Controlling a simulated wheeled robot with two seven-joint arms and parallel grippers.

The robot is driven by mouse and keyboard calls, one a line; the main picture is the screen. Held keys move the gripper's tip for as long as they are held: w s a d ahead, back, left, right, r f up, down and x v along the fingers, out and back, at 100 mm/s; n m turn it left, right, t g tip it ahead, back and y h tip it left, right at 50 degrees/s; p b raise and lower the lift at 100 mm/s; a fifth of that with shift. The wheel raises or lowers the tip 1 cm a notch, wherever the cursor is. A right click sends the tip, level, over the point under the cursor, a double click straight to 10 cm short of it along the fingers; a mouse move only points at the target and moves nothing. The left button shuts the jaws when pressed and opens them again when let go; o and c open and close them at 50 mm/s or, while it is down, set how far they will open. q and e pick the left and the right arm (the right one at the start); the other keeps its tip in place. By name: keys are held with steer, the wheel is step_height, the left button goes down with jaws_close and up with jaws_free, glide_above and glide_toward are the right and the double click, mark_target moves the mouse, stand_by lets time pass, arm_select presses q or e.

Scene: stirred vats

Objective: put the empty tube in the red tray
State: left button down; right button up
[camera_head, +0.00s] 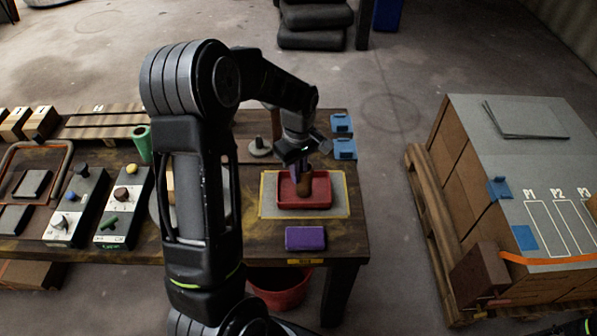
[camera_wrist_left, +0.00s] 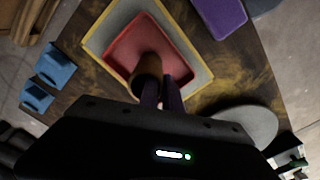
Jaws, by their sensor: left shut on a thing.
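The red tray (camera_head: 305,206) sits on a grey mat with a yellow border at the right end of the workbench. It also shows in the left wrist view (camera_wrist_left: 178,58). My left gripper (camera_head: 300,180) is over the tray, pointing down, shut on a brown tube (camera_head: 304,188). In the left wrist view the tube (camera_wrist_left: 147,74) shows end-on between the fingertips (camera_wrist_left: 162,96), over the tray's near part. I cannot tell whether its lower end touches the tray floor.
A purple block (camera_head: 305,238) lies in front of the mat. Blue clips (camera_head: 344,148) lie behind it on the right. Switch boxes (camera_head: 122,205) and a green cylinder (camera_head: 143,143) stand to the left. A red bucket (camera_head: 281,288) is below the bench edge. A pallet with boxes (camera_head: 470,180) stands right.

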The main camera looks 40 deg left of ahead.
arm_select(q)
steer(key=shift+f, duration=0.2)
steer(key=c, duration=1.5)
jaws_free()
steer(key=shift+c, duration=0.2)
steer(key=shift+r, duration=0.15)
step_height(320, 180, up, 12)
steer(key=shift+b, duration=0.35)
